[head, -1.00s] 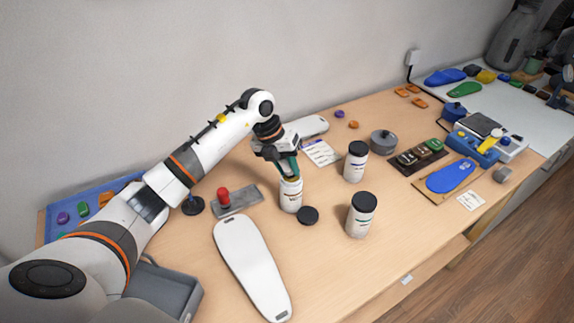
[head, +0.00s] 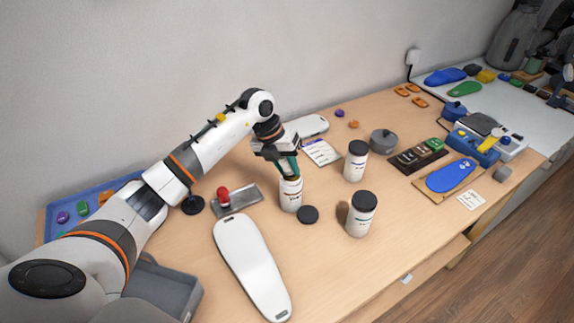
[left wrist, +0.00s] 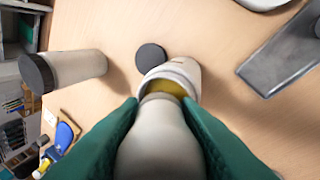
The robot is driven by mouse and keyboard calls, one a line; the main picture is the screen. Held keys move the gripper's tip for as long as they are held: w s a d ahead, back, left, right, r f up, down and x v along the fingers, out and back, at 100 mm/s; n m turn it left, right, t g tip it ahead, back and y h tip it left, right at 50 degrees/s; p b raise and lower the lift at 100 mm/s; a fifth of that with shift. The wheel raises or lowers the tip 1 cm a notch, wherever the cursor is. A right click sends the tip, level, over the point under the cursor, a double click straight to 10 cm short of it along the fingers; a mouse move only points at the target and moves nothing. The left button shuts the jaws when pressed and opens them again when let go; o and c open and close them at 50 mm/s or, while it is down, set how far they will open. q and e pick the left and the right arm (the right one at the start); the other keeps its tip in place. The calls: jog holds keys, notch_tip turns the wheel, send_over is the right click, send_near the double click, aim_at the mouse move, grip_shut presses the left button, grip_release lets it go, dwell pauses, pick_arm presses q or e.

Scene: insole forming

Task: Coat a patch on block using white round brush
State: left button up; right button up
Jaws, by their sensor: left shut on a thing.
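My left gripper (head: 286,164), with dark green fingers, is shut on the pale, rounded handle of the brush (left wrist: 158,145). The brush points down into the mouth of an open white jar (head: 291,196). Its bristles are hidden inside. In the left wrist view, the open jar (left wrist: 184,72) shows a yellow inside around the brush. A long white sole-shaped block (head: 250,262) lies at the front of the table. A second white block (head: 308,126) lies behind the gripper. My right gripper is in neither view.
A black lid (head: 308,214) lies beside the open jar. Two closed jars (head: 356,162) (head: 361,215) stand to its right. A grey holder with a red knob (head: 238,200) lies left. A blue insole (head: 451,176) lies farther right. The table's front right is clear.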

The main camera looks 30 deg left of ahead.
pick_arm(q)
jog(key=shift+s+f, duration=0.2)
jog(key=shift+f, duration=0.25)
dwell(1.1)
jog(key=shift+w+r+p, duration=0.2)
jog(key=shift+r+p, duration=0.55)
jog(key=shift+r, duration=0.45)
jog(key=shift+r+p, duration=1.6)
jog(key=shift+r, duration=0.95)
